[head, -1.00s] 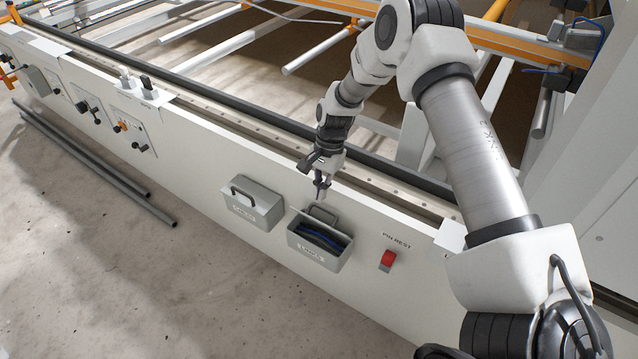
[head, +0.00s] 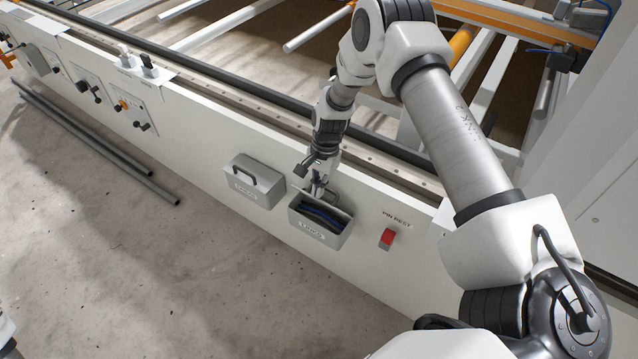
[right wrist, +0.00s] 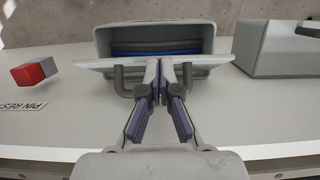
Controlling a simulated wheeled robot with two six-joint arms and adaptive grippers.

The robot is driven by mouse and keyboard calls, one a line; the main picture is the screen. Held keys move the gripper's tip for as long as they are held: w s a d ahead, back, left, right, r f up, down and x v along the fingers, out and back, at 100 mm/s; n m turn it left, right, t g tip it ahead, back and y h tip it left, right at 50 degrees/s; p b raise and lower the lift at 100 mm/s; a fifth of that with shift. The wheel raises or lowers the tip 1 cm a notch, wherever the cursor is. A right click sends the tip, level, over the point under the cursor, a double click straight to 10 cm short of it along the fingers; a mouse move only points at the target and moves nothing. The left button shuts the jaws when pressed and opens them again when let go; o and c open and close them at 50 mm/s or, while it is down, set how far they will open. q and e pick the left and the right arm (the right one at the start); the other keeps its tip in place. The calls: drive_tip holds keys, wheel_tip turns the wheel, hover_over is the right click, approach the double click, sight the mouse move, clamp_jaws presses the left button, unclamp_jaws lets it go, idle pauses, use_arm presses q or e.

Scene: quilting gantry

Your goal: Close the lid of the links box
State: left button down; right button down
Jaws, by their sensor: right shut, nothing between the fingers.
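The links box (head: 327,238) is a grey open-topped box on the white side panel, with dark blue pieces (head: 318,214) inside. Its lid stands raised at the back edge, partly hidden by my right gripper (head: 318,192) in the head view. In the right wrist view, the lid (right wrist: 95,65) shows nearly edge-on with its grey handle (right wrist: 118,78), and the box opening with blue inside (right wrist: 150,47) lies beyond. My right gripper (right wrist: 160,66) is shut and empty, its tips at the lid's handle side. I cannot tell whether they touch it. My left gripper is out of view.
A second grey box (head: 255,183) with its lid shut is left of the links box. A red block (head: 387,238) under the PIN REST label is to the right. A dark rail (head: 250,112) runs along the panel's top.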

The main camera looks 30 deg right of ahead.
drive_tip(key=shift+s+a+f+t+h+p, duration=0.15)
drive_tip(key=shift+s+a+f+h+p, duration=0.25)
drive_tip(key=shift+a+f+p, duration=0.5)
drive_tip(key=shift+s+a+f+t+h+p, duration=0.2)
drive_tip(key=shift+s+a+f+h+p, duration=0.3)
drive_tip(key=shift+a+f, duration=0.6)
drive_tip(key=shift+s+a+f+t+h+p, duration=0.15)
drive_tip(key=shift+s+a+f+h+p, duration=0.2)
drive_tip(key=shift+a+f+p, duration=0.55)
drive_tip(key=shift+a, duration=0.15)
